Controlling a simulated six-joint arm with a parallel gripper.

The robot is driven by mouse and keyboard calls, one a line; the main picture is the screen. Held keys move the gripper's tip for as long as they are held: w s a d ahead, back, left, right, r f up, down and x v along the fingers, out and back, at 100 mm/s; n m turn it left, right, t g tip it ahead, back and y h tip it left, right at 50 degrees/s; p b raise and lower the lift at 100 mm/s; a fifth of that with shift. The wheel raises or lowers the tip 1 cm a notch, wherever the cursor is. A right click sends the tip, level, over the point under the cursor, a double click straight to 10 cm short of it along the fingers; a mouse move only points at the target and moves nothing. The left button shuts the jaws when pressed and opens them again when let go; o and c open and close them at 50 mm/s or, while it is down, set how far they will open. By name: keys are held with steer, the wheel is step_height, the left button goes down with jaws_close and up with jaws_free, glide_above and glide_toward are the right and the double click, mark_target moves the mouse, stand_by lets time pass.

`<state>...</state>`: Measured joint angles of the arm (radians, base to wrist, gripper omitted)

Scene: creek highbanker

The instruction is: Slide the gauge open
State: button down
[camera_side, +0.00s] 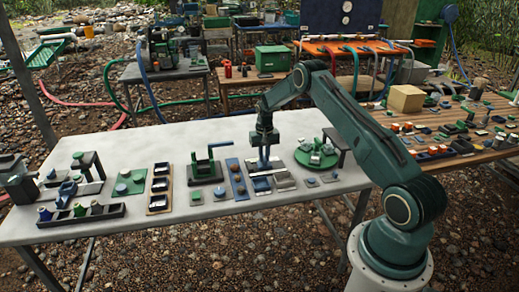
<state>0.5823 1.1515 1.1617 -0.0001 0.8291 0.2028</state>
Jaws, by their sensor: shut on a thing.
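My gripper (264,158) points down over the right half of the white table and is shut on a small part of what looks like the gauge (262,184). The gauge appears as a dark, flat piece with a pale strip, lying on the table. The gripper's fingers cover the held part, and the picture is too small to show how far the gauge is open.
A blue strip with round pieces (237,180) and a green press with a lever (205,168) stand left of the gripper. A round green turntable (316,157) stands right.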

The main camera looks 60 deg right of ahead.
steer(key=shift+s+d, duration=1.2)
steer(key=shift+d, duration=0.05)
steer(key=c, duration=1.5)
jaws_free()
steer(key=shift+r, duration=0.15)
steer(key=shift+r, duration=3.35)
